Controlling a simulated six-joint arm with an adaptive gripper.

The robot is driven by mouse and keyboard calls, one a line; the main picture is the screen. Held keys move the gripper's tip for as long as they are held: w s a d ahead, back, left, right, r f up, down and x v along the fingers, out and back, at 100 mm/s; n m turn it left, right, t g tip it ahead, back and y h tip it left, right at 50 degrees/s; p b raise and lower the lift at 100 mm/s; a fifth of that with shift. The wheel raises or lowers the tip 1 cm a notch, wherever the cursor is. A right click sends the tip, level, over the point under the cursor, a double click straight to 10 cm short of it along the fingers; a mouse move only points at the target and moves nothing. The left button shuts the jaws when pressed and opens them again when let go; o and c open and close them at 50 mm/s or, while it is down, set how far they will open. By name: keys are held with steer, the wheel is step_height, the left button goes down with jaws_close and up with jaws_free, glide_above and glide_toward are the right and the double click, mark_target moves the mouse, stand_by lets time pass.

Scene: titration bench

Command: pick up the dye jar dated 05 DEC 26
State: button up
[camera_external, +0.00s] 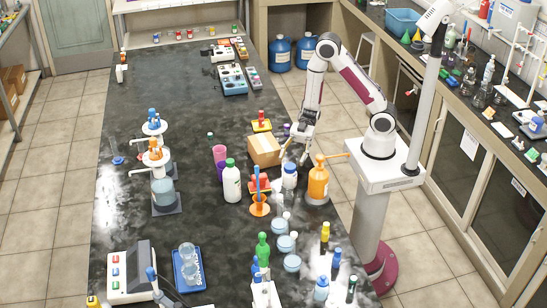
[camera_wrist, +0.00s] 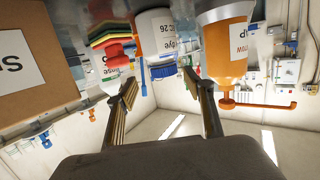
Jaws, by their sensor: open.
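A white jar with a blue cap (camera_external: 289,178) stands on the dark bench just below my gripper. In the wrist view, which looks upside down, the white jar (camera_wrist: 152,38) shows a label with "ye" and "C 26"; the rest of the date is hidden or cut off. Its blue cap lies between and just beyond my fingertips. My gripper (camera_external: 294,155) is open and empty above the jar. In the wrist view my gripper (camera_wrist: 159,80) has its two fingers spread on either side of the cap, apart from it.
An orange pump bottle (camera_external: 318,184) stands close on the jar's right, with its nozzle pointing right. A cardboard box (camera_external: 263,150) is behind left. A white green-capped bottle (camera_external: 231,184) stands further left.

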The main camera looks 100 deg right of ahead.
mark_target(292, 164)
steer(key=shift+w+a, duration=0.15)
steer(key=shift+a, duration=0.1)
steer(key=shift+a+f, duration=0.1)
steer(key=shift+w+a+f, duration=0.25)
steer(key=shift+a, duration=0.5)
steer(key=shift+w+a+f, duration=0.2)
steer(key=shift+a+f, duration=0.05)
steer(key=shift+a, duration=0.45)
steer(key=shift+x, duration=1)
steer(key=shift+d, duration=0.1)
steer(key=c, duration=1.3)
